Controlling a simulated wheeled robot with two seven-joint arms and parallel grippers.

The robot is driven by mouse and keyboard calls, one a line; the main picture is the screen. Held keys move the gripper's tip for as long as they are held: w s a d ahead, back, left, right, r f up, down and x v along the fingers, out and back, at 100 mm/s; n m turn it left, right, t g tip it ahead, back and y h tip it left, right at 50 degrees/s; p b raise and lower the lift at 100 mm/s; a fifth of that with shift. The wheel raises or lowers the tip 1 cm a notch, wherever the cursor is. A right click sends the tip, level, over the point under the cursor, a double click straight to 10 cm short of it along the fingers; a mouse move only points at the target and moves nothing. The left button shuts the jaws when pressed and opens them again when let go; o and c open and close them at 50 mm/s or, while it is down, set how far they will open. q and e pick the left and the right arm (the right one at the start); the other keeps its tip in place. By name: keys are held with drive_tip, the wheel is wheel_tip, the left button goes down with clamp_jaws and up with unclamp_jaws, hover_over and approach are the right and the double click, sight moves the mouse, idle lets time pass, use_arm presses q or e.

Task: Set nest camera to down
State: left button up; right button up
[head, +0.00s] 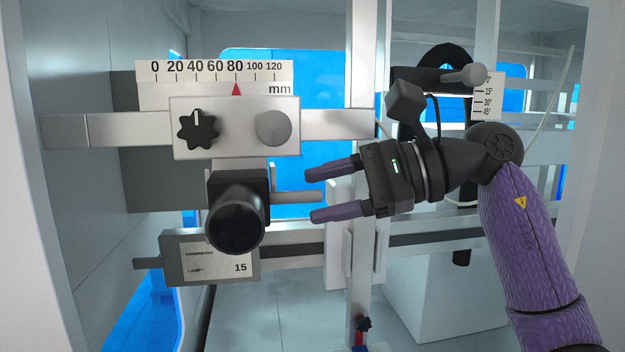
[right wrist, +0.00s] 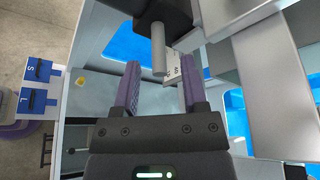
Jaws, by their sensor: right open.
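The nest camera (head: 237,208) is a black block with a round dark barrel, hanging under a pale carriage (head: 235,143). Its barrel faces toward me and sits low on the block. A grey rod (head: 290,197) sticks out from the block's right side; it also shows in the right wrist view (right wrist: 158,48). My right gripper (head: 310,196) is open, with its purple fingers above and below the rod. In the right wrist view, the rod's end lies between the fingertips (right wrist: 162,62), with gaps on both sides. My left gripper is not in view.
The carriage has a black star knob (head: 198,129), a round grey knob (head: 274,127) and a red pointer at 80 on the mm scale (head: 213,72). A rail with a plate reading 15 (head: 212,261) runs below. A vertical post (head: 362,60) stands behind my gripper.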

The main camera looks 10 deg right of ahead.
drive_tip(key=shift+x, duration=0.85)
drive_tip(key=shift+c, duration=0.2)
clamp_jaws()
idle(0.5)
